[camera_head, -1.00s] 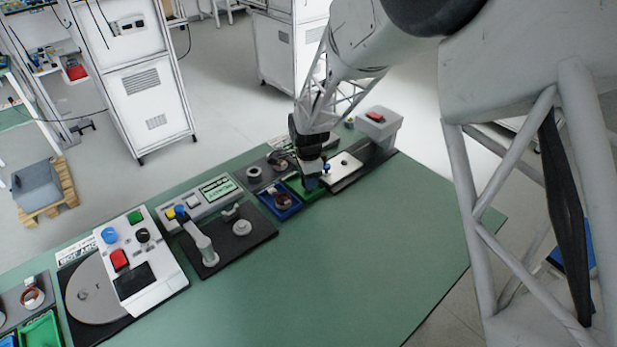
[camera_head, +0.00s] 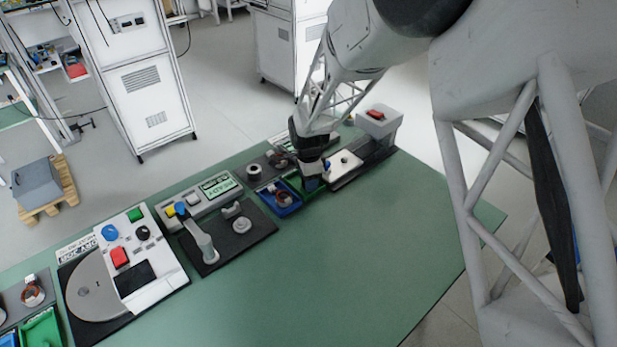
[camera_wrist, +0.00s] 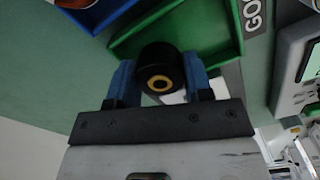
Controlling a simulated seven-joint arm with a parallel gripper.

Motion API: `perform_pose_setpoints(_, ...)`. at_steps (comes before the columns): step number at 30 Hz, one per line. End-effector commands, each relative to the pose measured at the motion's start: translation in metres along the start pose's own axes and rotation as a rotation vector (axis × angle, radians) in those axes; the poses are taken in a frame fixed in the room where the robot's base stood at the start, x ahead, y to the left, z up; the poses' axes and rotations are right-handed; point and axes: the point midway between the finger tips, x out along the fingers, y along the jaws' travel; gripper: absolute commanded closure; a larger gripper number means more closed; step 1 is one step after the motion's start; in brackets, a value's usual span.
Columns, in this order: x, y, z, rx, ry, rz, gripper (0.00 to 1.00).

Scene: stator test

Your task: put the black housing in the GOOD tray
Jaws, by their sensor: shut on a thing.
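The black housing (camera_wrist: 160,62), a short dark cylinder with a yellow ring at its centre, is between the blue fingers of my gripper (camera_wrist: 160,80) in the wrist view. My gripper is shut on it. The green GOOD tray (camera_wrist: 200,32) lies right behind the housing in that view, with the "GOO" label at its right edge. In the head view my gripper (camera_head: 311,176) is over the green tray (camera_head: 296,181), and the housing is hidden there. I cannot tell whether the housing touches the tray floor.
A blue tray (camera_head: 275,206) with a copper-wound part stands left of the green tray. A white plate station (camera_head: 343,168) and a grey box with a red button (camera_head: 378,120) stand to the right. The front of the green table (camera_head: 330,270) is clear.

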Motion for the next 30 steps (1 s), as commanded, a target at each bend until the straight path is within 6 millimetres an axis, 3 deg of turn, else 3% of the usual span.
perform_pose_setpoints(30, 0.015, 0.002, 0.000, 0.000, 0.000, 0.004, 0.80)
